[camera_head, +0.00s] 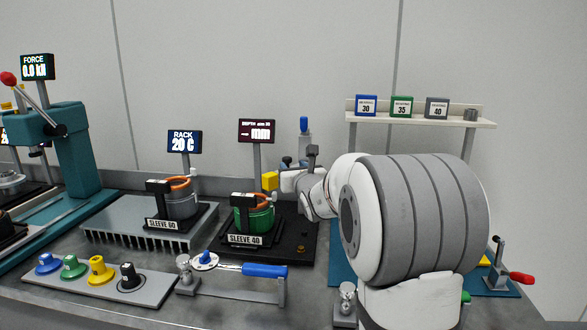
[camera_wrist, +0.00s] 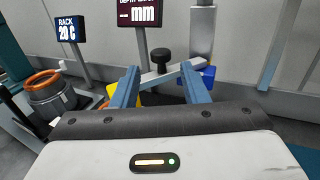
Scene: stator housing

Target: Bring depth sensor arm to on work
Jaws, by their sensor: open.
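The depth sensor arm appears in the wrist view as a grey bar (camera_wrist: 178,71) with a black knob (camera_wrist: 161,56) on top. My gripper (camera_wrist: 163,84) is open, with its two blue-grey fingers on either side of the bar; whether they touch it I cannot tell. A yellow block (camera_head: 270,180) shows beside the gripper in the head view, above the black station plate. The green work (camera_head: 258,218) stands below and left of it, behind a SLEEVE 40 label. In the head view my gripper (camera_head: 287,178) is partly hidden by my wrist.
The depth display (camera_head: 257,131) reads "-- mm" on a post behind the station. A rack (camera_head: 130,221) with another ringed part stands left. A blue-handled tool (camera_head: 265,270) and several coloured knobs (camera_head: 98,270) lie in front. A teal press (camera_head: 72,150) stands far left.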

